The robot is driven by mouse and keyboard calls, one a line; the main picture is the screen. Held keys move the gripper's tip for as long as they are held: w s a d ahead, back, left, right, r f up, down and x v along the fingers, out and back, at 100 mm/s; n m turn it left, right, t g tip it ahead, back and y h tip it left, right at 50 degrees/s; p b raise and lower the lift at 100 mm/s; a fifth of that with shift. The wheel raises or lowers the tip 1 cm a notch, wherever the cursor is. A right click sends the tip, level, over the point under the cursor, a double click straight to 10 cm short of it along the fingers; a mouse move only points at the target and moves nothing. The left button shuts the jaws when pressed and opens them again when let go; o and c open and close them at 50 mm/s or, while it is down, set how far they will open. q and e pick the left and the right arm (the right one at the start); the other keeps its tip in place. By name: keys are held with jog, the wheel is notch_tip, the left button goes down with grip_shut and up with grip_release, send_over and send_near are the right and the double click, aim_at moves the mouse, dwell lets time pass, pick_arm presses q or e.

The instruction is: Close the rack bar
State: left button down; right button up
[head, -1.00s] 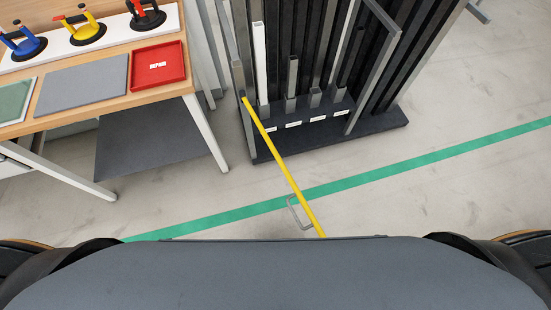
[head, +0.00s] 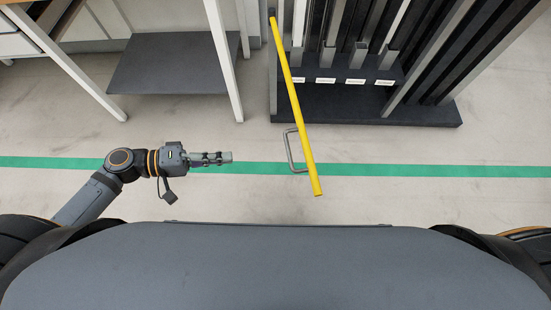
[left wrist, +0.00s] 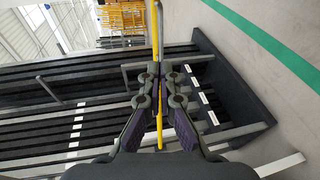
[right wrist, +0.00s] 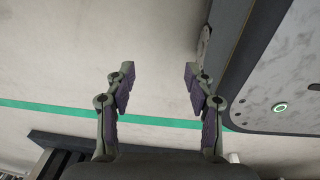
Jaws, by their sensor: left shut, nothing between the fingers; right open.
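The yellow rack bar (head: 301,115) slants out from the left front corner of the dark rack (head: 350,103) across the floor's green line, its free end toward me. A grey D-shaped handle (head: 290,150) sticks out from its left side. My left gripper (head: 226,157) is shut and empty, left of the handle, pointing at it with a gap between. In the left wrist view, the shut fingers (left wrist: 160,73) hide part of the yellow bar (left wrist: 155,32) beyond them. My right gripper (right wrist: 157,78) is open and empty over bare floor; it is outside the head view.
The rack holds upright dark and grey profiles in its slots, with white labels along its base. A bench with white legs (head: 223,60) and a dark lower shelf (head: 172,65) stands to the left. The floor (head: 400,205) in front of the rack is clear.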

pick_arm(q)
jog(key=b+x, duration=0.4)
jog(key=x, duration=1)
jog(key=shift+w, duration=0.2)
pick_arm(e)
jog(key=shift+w+a+f, duration=0.1)
jog(key=shift+w+f, duration=0.15)
jog(key=shift+w, duration=0.7)
jog(key=shift+w+a+f, duration=0.1)
jog(key=shift+w+f, duration=0.15)
jog(key=shift+w, duration=0.65)
jog(key=shift+w+a+f, duration=0.1)
jog(key=shift+w+f, duration=0.15)
jog(key=shift+w, duration=0.7)
pick_arm(q)
jog(key=shift+a+f, duration=0.1)
jog(key=shift+a, duration=0.05)
